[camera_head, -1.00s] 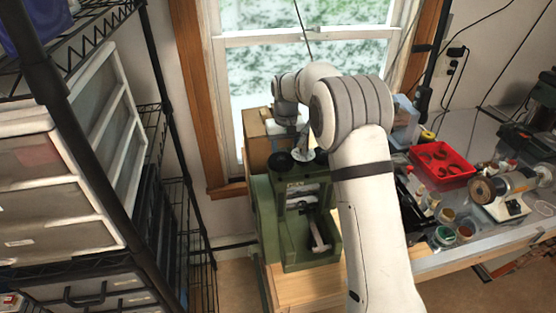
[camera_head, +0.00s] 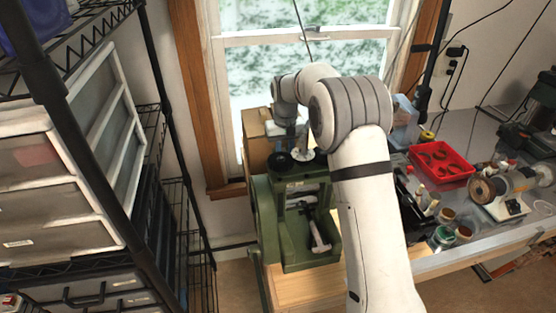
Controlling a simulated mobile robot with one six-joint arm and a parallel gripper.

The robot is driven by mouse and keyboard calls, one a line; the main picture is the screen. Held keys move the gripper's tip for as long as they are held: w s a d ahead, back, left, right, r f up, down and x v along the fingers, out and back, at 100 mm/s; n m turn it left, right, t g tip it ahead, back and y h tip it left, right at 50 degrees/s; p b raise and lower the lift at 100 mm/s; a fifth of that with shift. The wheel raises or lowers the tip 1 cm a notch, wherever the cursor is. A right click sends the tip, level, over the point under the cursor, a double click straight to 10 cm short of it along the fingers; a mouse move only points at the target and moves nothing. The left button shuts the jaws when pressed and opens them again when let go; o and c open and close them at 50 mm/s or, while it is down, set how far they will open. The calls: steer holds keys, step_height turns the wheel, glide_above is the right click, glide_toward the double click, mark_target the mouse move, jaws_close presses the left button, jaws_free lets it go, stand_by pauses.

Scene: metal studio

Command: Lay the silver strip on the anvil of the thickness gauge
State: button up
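My arm reaches across the workbench toward the window, and its wrist hangs down behind the green rolling mill (camera_head: 292,215). My gripper (camera_head: 297,140) is at the top rear of the mill, near its two black round knobs (camera_head: 280,162). It is small and partly hidden, so I cannot tell whether its fingers are open or hold anything. A small silvery, pale shape (camera_head: 302,154) shows between the knobs; I cannot tell what it is. I cannot make out the silver strip or the thickness gauge with its anvil.
A hammer (camera_head: 317,232) lies on the mill's front bed. Right of my arm stand a red tray (camera_head: 440,160), small jars (camera_head: 444,234) and a polishing motor (camera_head: 502,188). A cardboard box (camera_head: 256,138) is behind the mill. Wire shelving with drawers (camera_head: 55,190) fills the left.

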jaws_close()
